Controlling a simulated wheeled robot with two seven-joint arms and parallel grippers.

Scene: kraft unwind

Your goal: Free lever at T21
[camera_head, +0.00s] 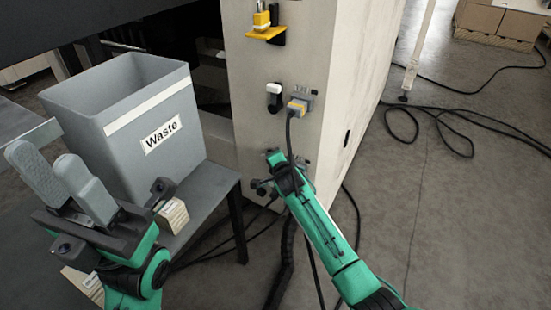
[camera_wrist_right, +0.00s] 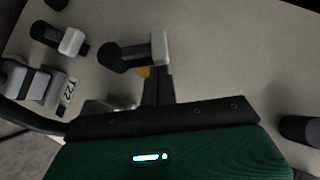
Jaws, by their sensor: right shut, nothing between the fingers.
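A white-tipped black lever (camera_head: 274,96) is on the pale cabinet panel in the head view. The right wrist view shows one black lever with a white end (camera_wrist_right: 150,50) close in front of my right gripper (camera_wrist_right: 158,88), and a second one (camera_wrist_right: 66,40) to its left. I cannot tell whether they touch the fingers. My right gripper (camera_head: 277,162) is shut and empty, low at the panel; its fingers are mostly hidden in the head view. A label (camera_wrist_right: 69,91) seems to read T22; no T21 label is legible. My left gripper (camera_head: 50,163) is open and empty, away from the panel.
A yellow-grey plug (camera_head: 298,106) with a hanging cable sits above my right gripper. A grey Waste bin (camera_head: 95,120) stands at left. Black cables (camera_head: 440,112) lie on the floor at right.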

